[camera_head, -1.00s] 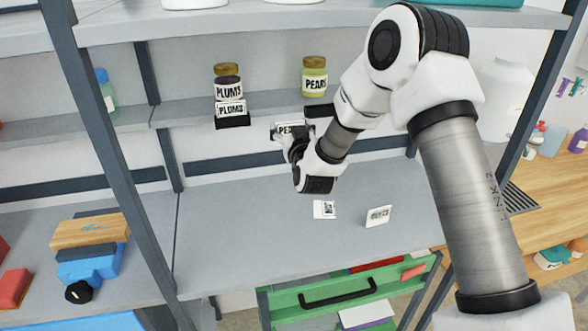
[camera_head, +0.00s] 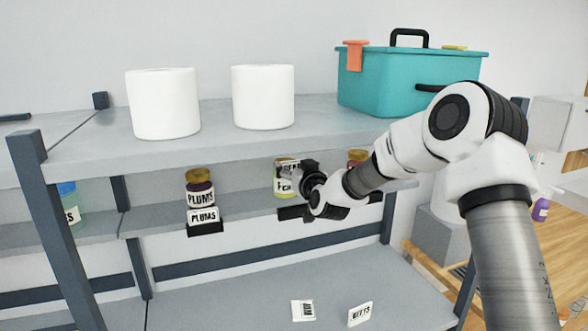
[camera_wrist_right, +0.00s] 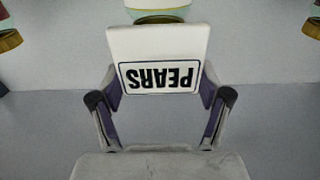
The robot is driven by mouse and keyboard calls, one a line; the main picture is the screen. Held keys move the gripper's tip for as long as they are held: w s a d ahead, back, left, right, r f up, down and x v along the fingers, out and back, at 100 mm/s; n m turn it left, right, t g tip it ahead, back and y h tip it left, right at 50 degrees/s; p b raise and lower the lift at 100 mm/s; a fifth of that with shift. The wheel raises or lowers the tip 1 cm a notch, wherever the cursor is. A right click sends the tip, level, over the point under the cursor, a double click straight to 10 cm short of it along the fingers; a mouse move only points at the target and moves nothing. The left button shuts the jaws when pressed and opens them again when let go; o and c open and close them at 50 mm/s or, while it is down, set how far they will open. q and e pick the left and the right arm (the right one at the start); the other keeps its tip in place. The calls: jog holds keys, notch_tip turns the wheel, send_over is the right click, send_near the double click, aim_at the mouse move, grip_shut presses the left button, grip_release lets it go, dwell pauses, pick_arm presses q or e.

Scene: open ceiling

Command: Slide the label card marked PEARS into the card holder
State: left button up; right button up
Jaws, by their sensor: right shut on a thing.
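My right gripper (camera_head: 302,172) is shut on the white PEARS card (camera_head: 290,166). The card is held in front of the upper part of the yellow pears jar (camera_head: 280,188) on the middle shelf. In the right wrist view, the PEARS card (camera_wrist_right: 160,48) sits between both fingers (camera_wrist_right: 160,105), its lettering upside down. The black card holder (camera_head: 288,213) is on the shelf edge below the card, partly hidden by my gripper. The card is above the holder and apart from it. My left gripper is not in view.
A plums jar (camera_head: 200,178) stands left, above a holder with a PLUMS card (camera_head: 204,216). Another gold-lidded jar (camera_head: 357,155) is mostly behind my arm. The upper shelf (camera_head: 215,128) overhangs. Two cards, one flat (camera_head: 303,310) and a BEETS card (camera_head: 360,313), are on the lower surface.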

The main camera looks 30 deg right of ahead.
jog(key=shift+f+b, duration=2.25)
jog(key=shift+f, duration=0.7)
jog(key=shift+f+b, duration=1.85)
jog(key=shift+f, duration=0.1)
jog(key=o, duration=0.9)
jog(key=v, duration=1.2)
